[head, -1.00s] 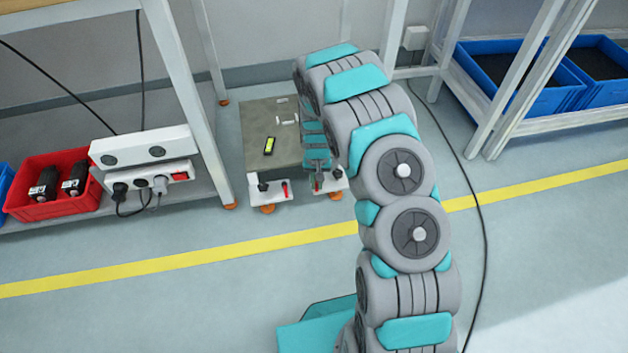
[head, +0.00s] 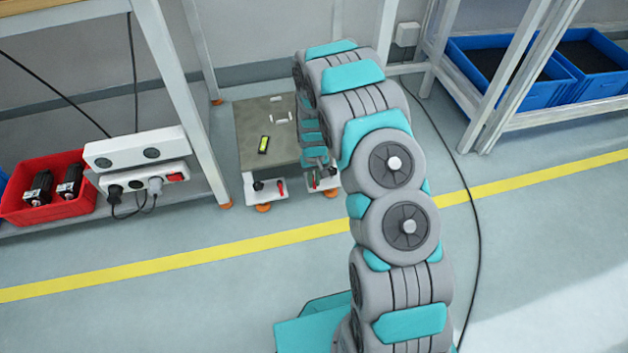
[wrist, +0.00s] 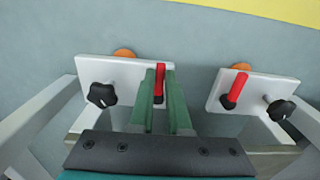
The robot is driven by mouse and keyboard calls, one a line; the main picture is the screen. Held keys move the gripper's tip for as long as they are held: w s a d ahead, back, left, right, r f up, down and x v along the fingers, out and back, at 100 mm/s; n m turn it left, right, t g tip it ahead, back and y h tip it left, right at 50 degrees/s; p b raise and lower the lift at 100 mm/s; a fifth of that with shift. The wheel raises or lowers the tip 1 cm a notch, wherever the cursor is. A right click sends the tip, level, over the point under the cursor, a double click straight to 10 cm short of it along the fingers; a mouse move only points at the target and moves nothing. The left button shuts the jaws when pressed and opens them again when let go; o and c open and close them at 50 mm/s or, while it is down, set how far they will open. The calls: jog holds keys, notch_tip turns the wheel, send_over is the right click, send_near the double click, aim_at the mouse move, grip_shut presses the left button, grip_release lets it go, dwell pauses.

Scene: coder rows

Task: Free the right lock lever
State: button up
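A low cart (head: 245,130) stands beyond the yellow floor line, with two white plates at its near end. In the wrist view, the left plate (wrist: 128,72) carries a black knob (wrist: 102,95) and a red lever (wrist: 160,78). This plate is the right one in the head view (head: 326,188). My gripper (wrist: 162,90) has one green finger on each side of this lever and looks shut on it. The other plate (wrist: 255,88) carries a second red lever (wrist: 237,89) and a black knob (wrist: 279,109). My arm partly hides the gripper in the head view.
A bench leg (head: 180,100) stands close left of the cart, with a power strip (head: 145,182) and a red crate (head: 45,215) beside it. Blue crates (head: 510,95) sit on a shelf at right. A black cable (head: 468,220) crosses the floor at right.

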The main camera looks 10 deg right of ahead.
jog(key=o, duration=0.5)
jog(key=shift+c, duration=0.2)
jog(key=shift+r, duration=0.1)
notch_tip(320, 180, up, 7)
jog(key=shift+w+r, duration=0.1)
jog(key=shift+r, duration=0.2)
jog(key=shift+p, duration=0.3)
